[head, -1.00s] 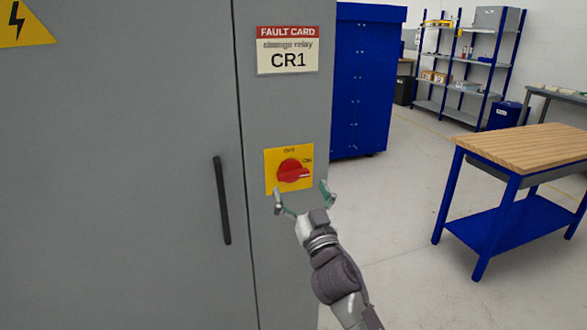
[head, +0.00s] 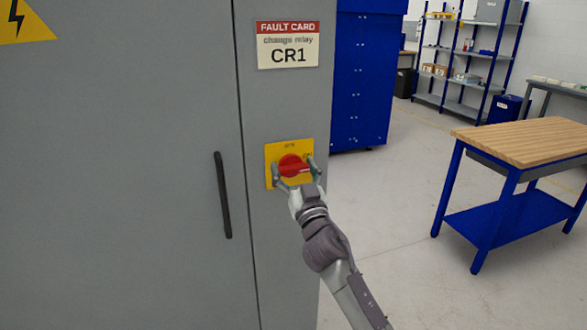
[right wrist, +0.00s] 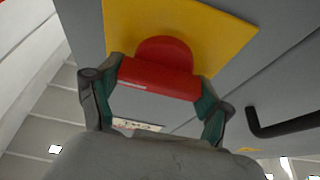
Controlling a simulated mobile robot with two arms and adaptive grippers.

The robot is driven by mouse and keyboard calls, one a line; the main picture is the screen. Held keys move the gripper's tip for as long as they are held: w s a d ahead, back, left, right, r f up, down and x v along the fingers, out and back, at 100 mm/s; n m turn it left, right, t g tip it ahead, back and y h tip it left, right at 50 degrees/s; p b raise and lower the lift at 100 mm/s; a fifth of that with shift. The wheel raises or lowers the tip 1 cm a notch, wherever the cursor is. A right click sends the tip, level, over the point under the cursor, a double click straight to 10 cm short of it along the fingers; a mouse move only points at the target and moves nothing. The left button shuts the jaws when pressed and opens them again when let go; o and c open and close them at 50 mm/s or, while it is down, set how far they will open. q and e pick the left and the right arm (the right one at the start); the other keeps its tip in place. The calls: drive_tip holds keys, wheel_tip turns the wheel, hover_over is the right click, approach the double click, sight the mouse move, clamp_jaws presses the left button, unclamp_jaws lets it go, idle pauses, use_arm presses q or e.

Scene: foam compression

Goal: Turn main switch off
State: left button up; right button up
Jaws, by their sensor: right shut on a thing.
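The main switch is a red rotary knob (head: 290,165) on a yellow plate (head: 272,150) fixed to the grey cabinet. OFF is marked at the top of the plate and ON at the right; the knob's grip points right toward ON. My right gripper (head: 295,172) is at the knob, its fingers on either side of it. In the right wrist view the fingers (right wrist: 160,95) are shut on the red handle (right wrist: 158,78), with the yellow plate (right wrist: 225,32) behind. My left gripper is not in view.
The grey cabinet (head: 130,150) has a black door handle (head: 222,195) left of the switch. A fault card (head: 288,45) reading CR1 is above it. A blue cabinet (head: 362,80) and a wood-topped workbench (head: 525,140) stand to the right, with open floor between.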

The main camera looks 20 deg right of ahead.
drive_tip(key=shift+n, duration=0.4)
drive_tip(key=shift+c, duration=0.3)
drive_tip(key=n+y+p, duration=0.2)
drive_tip(key=n, duration=0.1)
drive_tip(key=shift+r+n, duration=0.1)
drive_tip(key=shift+n, duration=0.3)
drive_tip(key=n+g+y+p, duration=0.1)
drive_tip(key=n+y+p, duration=0.1)
drive_tip(key=n, duration=0.1)
drive_tip(key=shift+a+n, duration=0.1)
drive_tip(key=shift+n, duration=0.3)
drive_tip(key=n+g+y+p, duration=0.1)
drive_tip(key=n+p, duration=0.2)
drive_tip(key=n, duration=0.1)
drive_tip(key=n+g+y+p, duration=0.1)
drive_tip(key=n+p, duration=0.2)
drive_tip(key=p, duration=0.1)
drive_tip(key=n+g+y+p, duration=0.1)
drive_tip(key=n+g+p, duration=0.1)
drive_tip(key=n+p, duration=0.1)
drive_tip(key=shift+a+n+p, duration=0.1)
drive_tip(key=shift+n+p, duration=0.25)
drive_tip(key=shift+n, duration=0.45)
drive_tip(key=shift+f+n+g+p, duration=0.2)
drive_tip(key=shift+n+g+p, duration=0.05)
drive_tip(key=shift+n+p, duration=0.45)
drive_tip(key=shift+f+n+g+p, duration=0.15)
drive_tip(key=shift+n+g+p, duration=0.1)
drive_tip(key=shift+n+p, duration=0.45)
drive_tip(key=o, duration=1.1)
